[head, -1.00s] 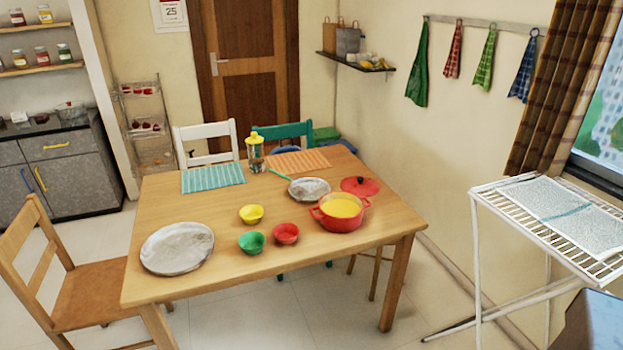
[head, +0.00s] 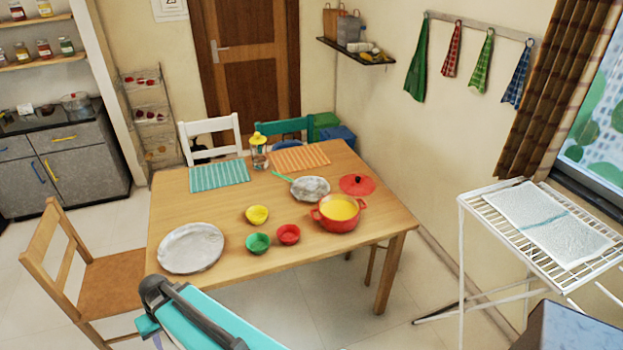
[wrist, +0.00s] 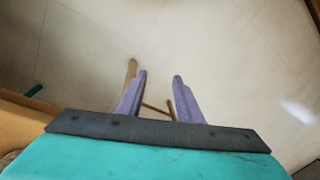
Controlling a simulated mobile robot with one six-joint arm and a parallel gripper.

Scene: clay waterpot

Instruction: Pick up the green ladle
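The green ladle (head: 283,176) lies on the wooden table (head: 225,217), at the upper left edge of a grey plate (head: 310,187). Only its thin green handle shows clearly; I cannot make out its bowl. My gripper (wrist: 160,75) shows in the wrist view with its two purple fingers apart and nothing between them. It points at the tiled floor, away from the ladle.
Near the ladle stand a bottle with a yellow lid (head: 259,153) and a red pot (head: 337,220) of yellow food. Yellow (head: 257,216), green (head: 258,246) and red (head: 288,236) bowls and a large plate (head: 191,249) are nearer. A wooden chair (head: 85,270) stands left, a drying rack (head: 535,235) right.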

